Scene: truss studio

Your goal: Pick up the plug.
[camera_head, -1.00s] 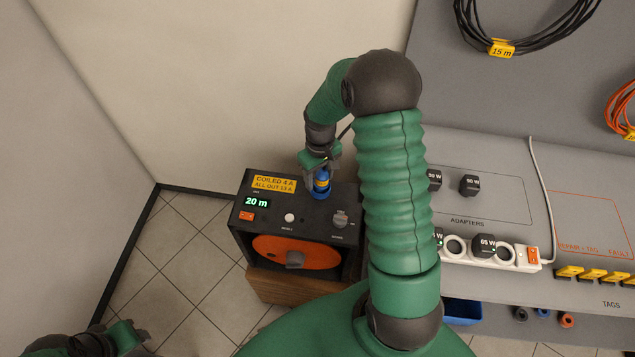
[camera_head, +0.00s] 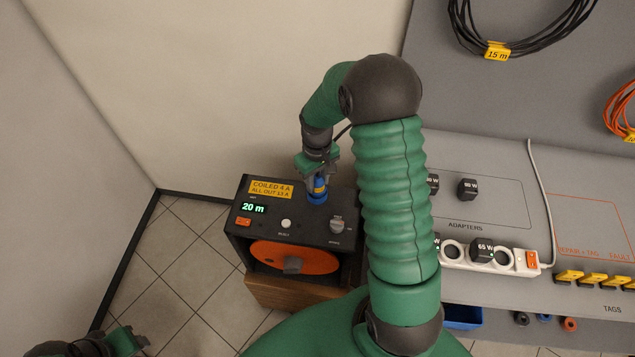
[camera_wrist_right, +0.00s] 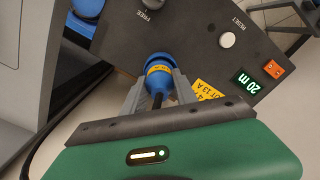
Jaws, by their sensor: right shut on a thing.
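The plug (camera_head: 320,185) is blue with a yellow band. It stands roughly upright at a blue socket (camera_head: 317,198) on top of the black reel unit (camera_head: 300,210). In the right wrist view the plug (camera_wrist_right: 159,66) sits between my fingers, with a black cable running back from it. My right gripper (camera_wrist_right: 160,88) is shut on it; it also shows in the head view (camera_head: 318,178). Whether the plug is still seated in the socket I cannot tell. My left gripper (camera_head: 128,341) is partly in view at the bottom left; its jaws are not clear.
The reel unit has a knob (camera_head: 337,226), a white button (camera_head: 286,223) and an orange disc (camera_head: 293,258), and stands on a wooden box (camera_head: 285,291). To the right, a grey bench holds a white power strip (camera_head: 510,261) and black adapters (camera_head: 467,188). Walls close the left and back.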

